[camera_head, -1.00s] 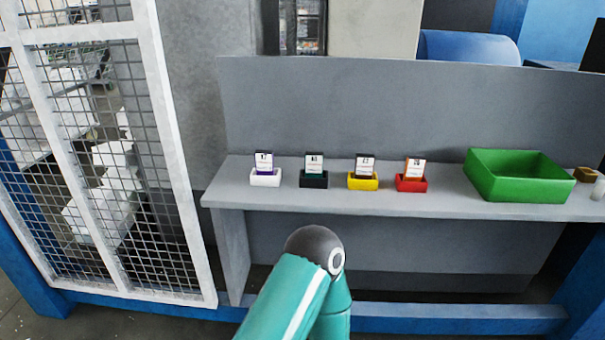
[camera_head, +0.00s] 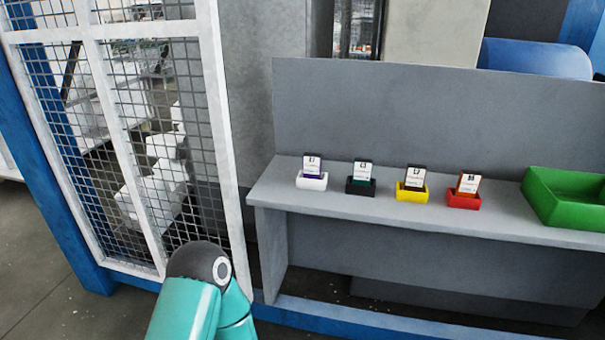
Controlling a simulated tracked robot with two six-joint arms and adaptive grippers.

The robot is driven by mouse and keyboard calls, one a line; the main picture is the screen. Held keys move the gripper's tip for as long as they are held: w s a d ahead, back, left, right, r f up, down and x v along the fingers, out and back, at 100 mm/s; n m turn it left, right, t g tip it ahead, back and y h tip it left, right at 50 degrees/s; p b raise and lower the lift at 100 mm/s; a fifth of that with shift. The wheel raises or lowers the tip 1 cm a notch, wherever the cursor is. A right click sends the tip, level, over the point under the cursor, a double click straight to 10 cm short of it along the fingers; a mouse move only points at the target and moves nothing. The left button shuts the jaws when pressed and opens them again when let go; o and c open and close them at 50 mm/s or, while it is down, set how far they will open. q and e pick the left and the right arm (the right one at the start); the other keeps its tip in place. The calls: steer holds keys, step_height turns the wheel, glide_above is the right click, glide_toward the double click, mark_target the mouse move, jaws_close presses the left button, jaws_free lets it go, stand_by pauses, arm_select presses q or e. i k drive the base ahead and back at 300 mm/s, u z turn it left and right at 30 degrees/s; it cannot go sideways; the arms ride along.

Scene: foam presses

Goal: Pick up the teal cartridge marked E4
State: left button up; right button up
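A cartridge with a white label and a teal lower part (camera_head: 363,172) stands in a black holder (camera_head: 360,188) on the grey shelf. Its label is too small to read surely, so I cannot confirm E4. To its left, a purple cartridge (camera_head: 312,168) stands in a white holder (camera_head: 311,183). To its right, a dark cartridge (camera_head: 414,177) stands in a yellow holder (camera_head: 410,194), and an orange-brown cartridge (camera_head: 468,183) in a red holder (camera_head: 463,201). Neither gripper is in view; only a teal link of my arm shows at the bottom, well apart from the cartridges.
The grey shelf (camera_head: 340,208) has a tall back panel (camera_head: 420,110). A green bin (camera_head: 565,200) stands at its right, cut by the picture edge. A white-framed mesh fence (camera_head: 228,130) stands left of the shelf. A blue rail (camera_head: 350,314) runs low below it.

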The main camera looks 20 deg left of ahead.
mark_target(362, 169)
steer(key=u, duration=0.75)
steer(key=i, duration=0.95)
steer(key=z, duration=0.1)
steer(key=k, duration=0.7)
steer(key=u, duration=0.25)
steer(key=i, duration=0.8)
steer(key=z, duration=0.05)
